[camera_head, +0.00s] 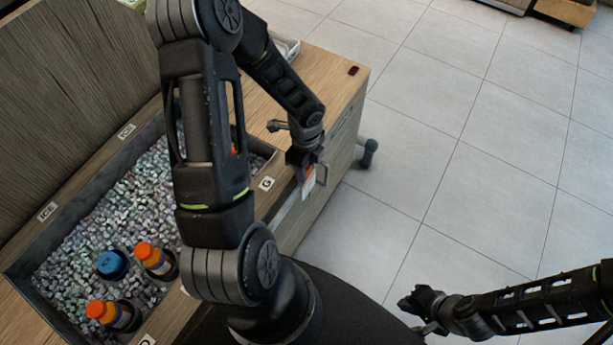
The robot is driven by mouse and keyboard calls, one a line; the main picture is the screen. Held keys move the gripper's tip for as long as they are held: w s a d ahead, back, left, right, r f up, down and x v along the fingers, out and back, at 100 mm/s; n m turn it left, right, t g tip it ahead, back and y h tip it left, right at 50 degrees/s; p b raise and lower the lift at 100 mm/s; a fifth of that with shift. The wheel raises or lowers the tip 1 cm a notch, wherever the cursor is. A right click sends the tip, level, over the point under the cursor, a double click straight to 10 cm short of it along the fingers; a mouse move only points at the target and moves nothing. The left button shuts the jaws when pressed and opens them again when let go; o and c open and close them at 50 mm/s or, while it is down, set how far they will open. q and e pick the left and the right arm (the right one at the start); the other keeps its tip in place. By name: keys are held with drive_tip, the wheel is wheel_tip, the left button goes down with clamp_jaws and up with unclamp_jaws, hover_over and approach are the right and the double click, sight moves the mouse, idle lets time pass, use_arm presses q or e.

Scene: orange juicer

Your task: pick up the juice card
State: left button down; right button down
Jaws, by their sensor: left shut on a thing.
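The juice card (308,184), small with white and orange showing, is at the front side of the wooden counter, near its right end. My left gripper (303,172) is shut on it, with the fingers covering its upper part. I cannot tell whether the card still touches the counter's front. My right gripper (415,301) is low at the right, away from the counter and over the floor; its fingers are too dark and small to tell whether they are open.
The counter has a sunken bin of ice (75,235). Bottles with orange caps (144,250) and a blue cap (112,264) stand in it at lower left. My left arm hides much of the bin.

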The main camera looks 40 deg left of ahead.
use_arm(q)
drive_tip(key=shift+r, duration=0.1)
idle(0.3)
wheel_tip(320, 180, up, 18)
drive_tip(key=shift+p, duration=0.3)
idle(0.4)
drive_tip(key=shift+w, duration=0.1)
idle(0.4)
drive_tip(key=w+d+r+n, duration=0.2)
drive_tip(key=w+d+n, duration=1.1)
drive_tip(key=n, duration=0.3)
drive_tip(key=shift+w+r+n, duration=0.3)
drive_tip(key=shift+r+n, duration=0.05)
drive_tip(key=shift+n, duration=0.05)
drive_tip(key=shift+d, duration=0.1)
